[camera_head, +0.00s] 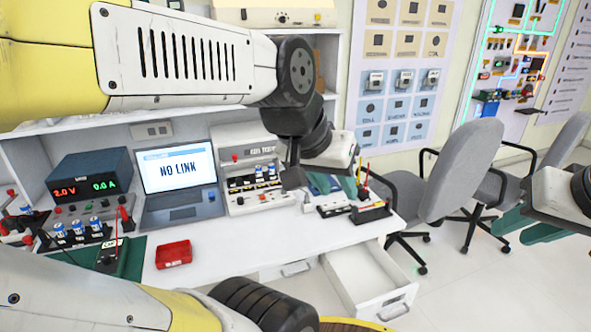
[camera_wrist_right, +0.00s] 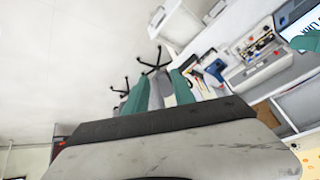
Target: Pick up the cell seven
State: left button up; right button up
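Several small blue-and-white cells stand in a rack (camera_head: 82,236) at the bench's left end. More cells sit in the tester (camera_head: 252,180) right of the laptop. No number is readable on any cell, so I cannot tell which is cell seven. My left gripper (camera_head: 334,186) is over the bench's right end, with its teal fingers apart and no cell seen between them. My right gripper (camera_head: 522,226) is off to the right, away from the bench and near the chairs. Its teal fingers are apart and empty in the right wrist view (camera_wrist_right: 158,92).
A laptop (camera_head: 180,180) reading "NO LINK", a power supply (camera_head: 90,181) and a red tray (camera_head: 174,254) stand on the bench. A drawer (camera_head: 368,283) is open at the front. Grey chairs (camera_head: 462,170) stand to the right. The bench's front middle is clear.

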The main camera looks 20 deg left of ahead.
aim_at(271, 166)
jog(key=j+u, duration=0.1)
jog(key=u, duration=0.3)
jog(key=i+j+u, duration=0.1)
jog(key=u, duration=0.3)
jog(key=j+u, duration=0.1)
jog(key=u, duration=0.35)
jog(key=i+u, duration=0.1)
jog(key=u, duration=0.3)
jog(key=i+u, duration=0.1)
jog(key=u, duration=0.3)
jog(key=i+j, duration=0.1)
jog(key=i, duration=0.55)
